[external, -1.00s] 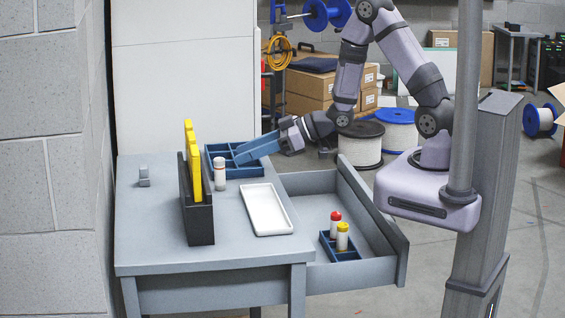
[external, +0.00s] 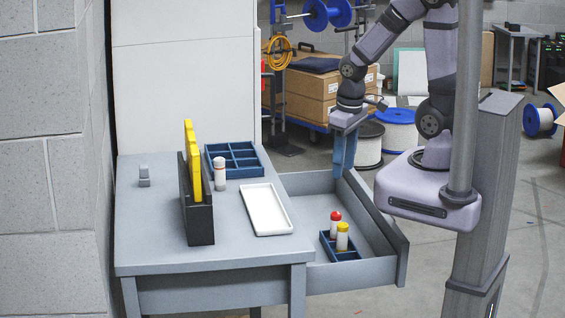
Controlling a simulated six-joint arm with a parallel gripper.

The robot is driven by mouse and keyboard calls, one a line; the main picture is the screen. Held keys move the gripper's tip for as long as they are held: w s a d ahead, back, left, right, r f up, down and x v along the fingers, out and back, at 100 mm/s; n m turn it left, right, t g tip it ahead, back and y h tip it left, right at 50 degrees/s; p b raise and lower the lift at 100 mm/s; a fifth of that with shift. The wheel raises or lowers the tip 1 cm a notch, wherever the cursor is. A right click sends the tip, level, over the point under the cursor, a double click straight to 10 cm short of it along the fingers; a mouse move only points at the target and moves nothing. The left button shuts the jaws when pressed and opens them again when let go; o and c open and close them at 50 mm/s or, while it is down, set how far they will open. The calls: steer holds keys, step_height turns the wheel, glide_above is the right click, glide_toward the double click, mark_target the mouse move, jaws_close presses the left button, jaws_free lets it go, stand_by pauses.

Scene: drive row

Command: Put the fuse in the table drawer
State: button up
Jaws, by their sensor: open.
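A white cylinder with a pale reddish-brown cap (external: 219,173), which looks like a fuse, stands upright on the table in front of the blue tray. The table drawer (external: 375,235) is pulled out to the right. In it, a small blue holder (external: 346,254) bears a red-capped cylinder (external: 335,226) and a yellow-capped cylinder (external: 342,238), both upright. Which cylinder is the task's fuse, I cannot tell for sure. My gripper (external: 344,172) points down at the drawer's far end, away from all the cylinders. It is open, with nothing visible between its blue fingers.
A blue compartment tray (external: 234,145) is at the table's back. A white shallow tray (external: 266,210) lies near the right edge. A dark rack (external: 199,220) holds upright yellow pieces (external: 193,160). A small grey block (external: 144,177) sits at the left. The drawer's far part is clear.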

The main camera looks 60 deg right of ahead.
steer(key=shift+o, duration=0.6)
steer(key=s, duration=0.2)
steer(key=s+a+g, duration=0.1)
steer(key=shift+r, duration=0.35)
steer(key=n+t+y+p, duration=0.1)
steer(key=n+t+p, duration=0.1)
steer(key=t, duration=0.1)
glide_toward(215, 188)
steer(key=shift+w+d+p+x, duration=0.1)
steer(key=shift+d+p+x, duration=0.05)
steer(key=shift+p+x, duration=0.65)
steer(key=shift+w+d+p+x, duration=0.15)
steer(key=shift+p+x, duration=0.3)
steer(key=shift+x, duration=0.55)
steer(key=shift+d+p+x, duration=0.2)
steer(key=shift+p+x, duration=0.45)
steer(key=shift+x, duration=0.25)
steer(key=shift+r, duration=0.1)
jaws_close()
